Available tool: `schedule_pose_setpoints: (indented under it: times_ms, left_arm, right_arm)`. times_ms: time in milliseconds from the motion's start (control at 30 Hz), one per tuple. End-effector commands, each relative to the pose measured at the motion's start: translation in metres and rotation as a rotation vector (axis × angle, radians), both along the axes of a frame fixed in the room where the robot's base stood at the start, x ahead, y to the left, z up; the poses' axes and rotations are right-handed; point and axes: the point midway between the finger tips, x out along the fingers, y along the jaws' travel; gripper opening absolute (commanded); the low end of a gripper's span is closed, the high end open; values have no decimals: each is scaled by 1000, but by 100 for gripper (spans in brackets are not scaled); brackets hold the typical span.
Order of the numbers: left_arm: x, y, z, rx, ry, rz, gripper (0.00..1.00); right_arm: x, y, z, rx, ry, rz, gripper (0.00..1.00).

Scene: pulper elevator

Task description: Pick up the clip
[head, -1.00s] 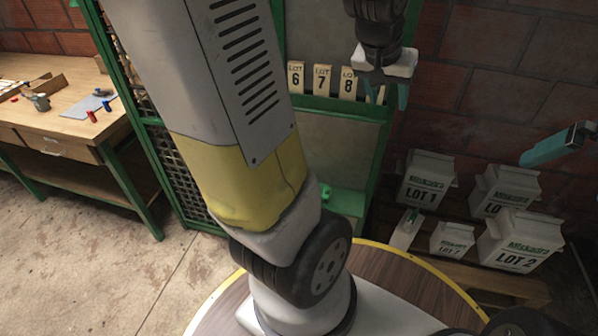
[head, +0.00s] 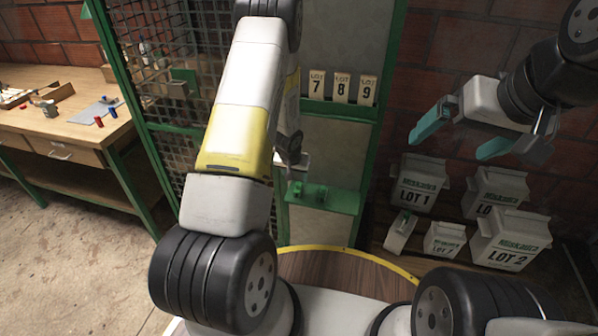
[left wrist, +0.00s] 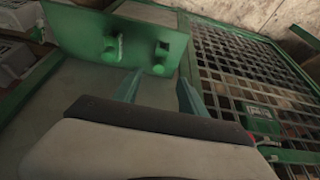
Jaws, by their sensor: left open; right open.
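Two small green pieces (head: 322,194) stand on a green ledge (head: 342,204) under the lot cards; I cannot tell if either is the clip. In the left wrist view they show as two green lumps, one at left (left wrist: 113,46) and one at right (left wrist: 160,60). My left gripper (left wrist: 160,77) is open and empty, its teal fingers pointing at the ledge, with the right lump just beyond the tips. In the head view my left arm hides most of it. My right gripper (head: 450,147) is open and empty above the bags.
White bags, such as LOT 1 (head: 420,187) and LOT 2 (head: 510,240), stand on a low wooden shelf at right. Cards 7, 8 and 9 (head: 342,88) stand above the ledge. Wire mesh (head: 160,80) and a wooden bench (head: 75,130) are at left.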

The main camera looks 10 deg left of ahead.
Motion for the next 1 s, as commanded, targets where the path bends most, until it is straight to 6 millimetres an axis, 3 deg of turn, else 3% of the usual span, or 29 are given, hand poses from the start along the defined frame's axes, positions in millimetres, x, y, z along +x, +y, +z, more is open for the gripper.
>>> schedule_pose_setpoints:
  times_ms: [600, 900, 933, 1000]
  left_arm:
    - [24, -4, -72, 0, 3, -3, 49]
    - [27, -4, -77, 0, 2, -1, 49]
    - [27, -4, -77, 0, 2, -1, 47]
    - [27, -4, -77, 0, 2, -1, 33]
  right_arm:
    - [0, 0, 0, 0, 0, 0, 99]
    - [0, 0, 0, 0, 0, 0, 99]
    - [0, 0, 0, 0, 0, 0, 99]
    - [0, 0, 0, 0, 0, 0, 99]
